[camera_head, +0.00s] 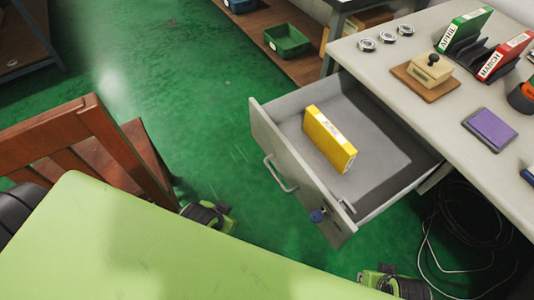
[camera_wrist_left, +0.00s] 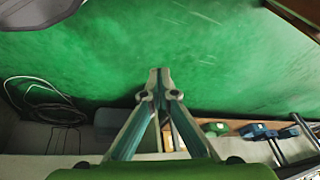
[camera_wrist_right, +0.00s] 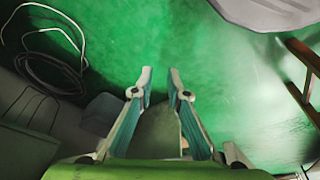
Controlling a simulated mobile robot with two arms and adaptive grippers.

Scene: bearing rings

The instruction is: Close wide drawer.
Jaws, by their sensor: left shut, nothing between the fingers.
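The wide drawer (camera_head: 285,180) is grey and stands pulled well out from the desk (camera_head: 435,75) in the head view. A yellow binder (camera_head: 330,140) stands inside the drawer. My left gripper (camera_wrist_left: 159,74) is shut and empty in its wrist view, over green floor. My right gripper (camera_wrist_right: 160,76) is empty, its fingertips a small gap apart, also over the floor. I cannot make out either gripper's fingers in the head view, nor the drawer surely in the wrist views.
A wooden chair (camera_head: 95,140) stands at the left. The desk top holds a stamp on a wooden board (camera_head: 425,75), binders in a rack, a purple pad (camera_head: 490,129) and several metal rings. Loose cables (camera_head: 465,230) lie under the desk. Green floor before the drawer is open.

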